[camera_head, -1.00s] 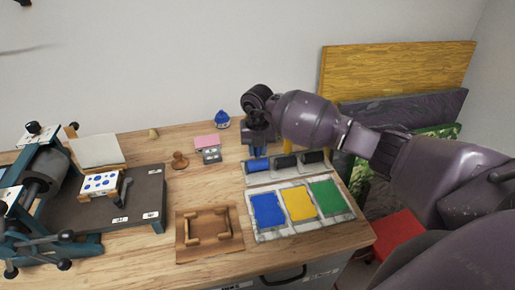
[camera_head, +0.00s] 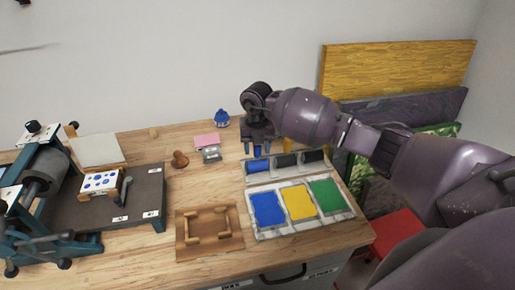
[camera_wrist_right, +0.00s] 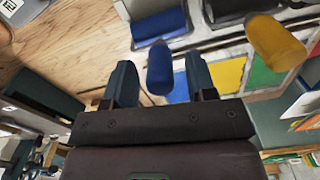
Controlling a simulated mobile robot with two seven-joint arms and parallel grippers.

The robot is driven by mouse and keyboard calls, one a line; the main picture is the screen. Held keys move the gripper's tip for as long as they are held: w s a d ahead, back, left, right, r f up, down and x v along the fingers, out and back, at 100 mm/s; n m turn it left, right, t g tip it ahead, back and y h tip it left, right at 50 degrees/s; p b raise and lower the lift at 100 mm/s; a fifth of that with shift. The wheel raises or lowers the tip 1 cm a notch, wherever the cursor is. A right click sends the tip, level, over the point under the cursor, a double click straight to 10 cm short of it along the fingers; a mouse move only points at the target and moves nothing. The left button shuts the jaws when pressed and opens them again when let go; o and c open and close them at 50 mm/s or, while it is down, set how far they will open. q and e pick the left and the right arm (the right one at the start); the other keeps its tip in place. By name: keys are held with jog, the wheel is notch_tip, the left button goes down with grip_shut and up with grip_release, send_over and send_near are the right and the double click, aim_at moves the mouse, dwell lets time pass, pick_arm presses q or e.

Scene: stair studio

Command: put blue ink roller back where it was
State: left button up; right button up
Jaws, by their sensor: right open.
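The blue ink roller (camera_head: 258,166) rests at the left end of the roller rack (camera_head: 260,178). In the right wrist view the blue roller (camera_wrist_right: 158,26) lies in its slot, and its blue handle (camera_wrist_right: 160,70) points toward my gripper. My right gripper (camera_head: 258,149) is open, with one finger on each side of that handle. In the right wrist view gaps show between the handle and both fingers of the right gripper (camera_wrist_right: 160,62). My left gripper is not in view.
Two dark rollers (camera_head: 286,161) (camera_head: 313,156) lie to the right in the rack. A yellow handle (camera_wrist_right: 275,42) stands near my right finger. The ink tray (camera_head: 284,213) with blue, yellow and green pads is in front. A wooden frame (camera_head: 208,254) and a press (camera_head: 45,185) stand left.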

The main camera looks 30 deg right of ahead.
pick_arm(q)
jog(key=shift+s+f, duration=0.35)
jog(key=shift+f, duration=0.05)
pick_arm(e)
notch_tip(320, 180, up, 12)
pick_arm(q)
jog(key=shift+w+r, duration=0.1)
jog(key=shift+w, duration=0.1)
pick_arm(e)
jog(key=shift+f, duration=0.15)
